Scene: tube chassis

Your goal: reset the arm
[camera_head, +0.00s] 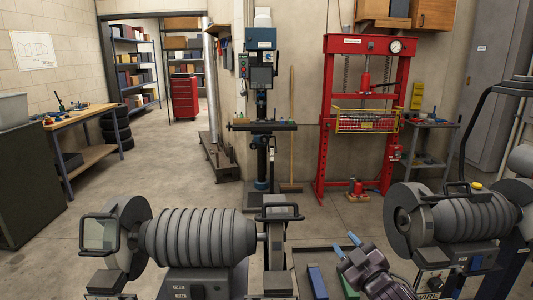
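My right gripper (347,245) is at the bottom centre, its arm coming in from the lower right. Its two blue-tipped fingers point up and to the left, apart, with nothing seen between them. It is over or beside a dark tray (300,262); its exact height above the tray I cannot tell. My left gripper is not in view.
A bench grinder (200,238) stands left of my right gripper and another grinder (470,215) right of it. A blue block (317,281) lies in the tray. Beyond are a drill press (262,80), a red press frame (327,120) and open floor (160,180).

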